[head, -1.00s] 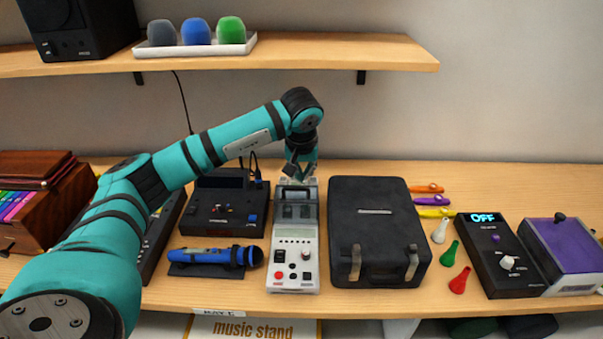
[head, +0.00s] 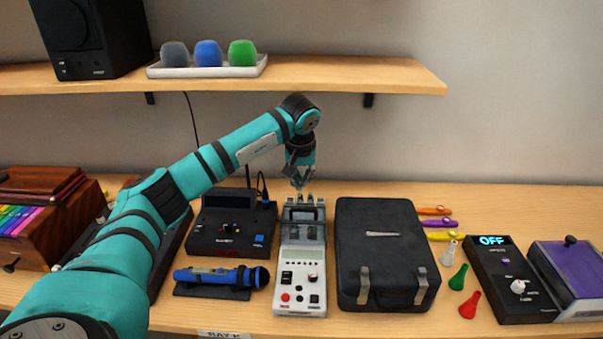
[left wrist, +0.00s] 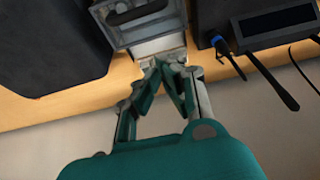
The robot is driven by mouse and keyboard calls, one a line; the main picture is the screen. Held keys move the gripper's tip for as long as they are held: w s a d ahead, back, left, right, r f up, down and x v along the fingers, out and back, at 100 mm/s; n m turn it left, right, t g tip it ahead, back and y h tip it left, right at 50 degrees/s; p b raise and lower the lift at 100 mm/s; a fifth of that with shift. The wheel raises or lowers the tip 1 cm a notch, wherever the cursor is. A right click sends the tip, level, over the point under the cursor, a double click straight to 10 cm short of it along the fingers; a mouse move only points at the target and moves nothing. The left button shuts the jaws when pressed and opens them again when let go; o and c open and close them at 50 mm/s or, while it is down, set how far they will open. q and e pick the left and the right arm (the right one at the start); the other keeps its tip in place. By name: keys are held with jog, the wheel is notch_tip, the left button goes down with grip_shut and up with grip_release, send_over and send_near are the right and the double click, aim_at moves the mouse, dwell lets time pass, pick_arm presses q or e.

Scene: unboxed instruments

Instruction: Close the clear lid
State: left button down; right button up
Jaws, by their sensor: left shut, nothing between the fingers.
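The clear lid (head: 303,215) is on the rear half of a slim white device (head: 300,285). It appears to lie down flat over a grey bay with a dark handle-like part under it. The lid also shows at the top of the left wrist view (left wrist: 140,28). My left gripper (head: 299,187) is shut and empty, just behind and above the rear end of the device. In the left wrist view its fingertips (left wrist: 162,62) meet near the device's pale rear edge; I cannot tell whether they touch. My right gripper is not in view.
A black case (head: 385,255) stands close to the right of the device. A black box with a screen (head: 233,225) and a blue microphone (head: 220,277) are to its left. A shelf (head: 330,75) overhangs behind. The tabletop behind the device is clear.

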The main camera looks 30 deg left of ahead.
aim_at(304, 218)
pick_arm(q)
jog(key=f+p, duration=0.1)
jog(key=s+f+p, duration=0.1)
jog(key=f, duration=0.1)
jog(key=f+p, duration=0.1)
jog(key=shift+s+d+f+p, duration=0.2)
jog(key=shift+d+p, duration=0.15)
jog(key=shift+d, duration=0.05)
jog(key=shift+s+d, duration=0.15)
jog(key=shift+s, duration=0.1)
jog(key=shift+w+f, duration=0.1)
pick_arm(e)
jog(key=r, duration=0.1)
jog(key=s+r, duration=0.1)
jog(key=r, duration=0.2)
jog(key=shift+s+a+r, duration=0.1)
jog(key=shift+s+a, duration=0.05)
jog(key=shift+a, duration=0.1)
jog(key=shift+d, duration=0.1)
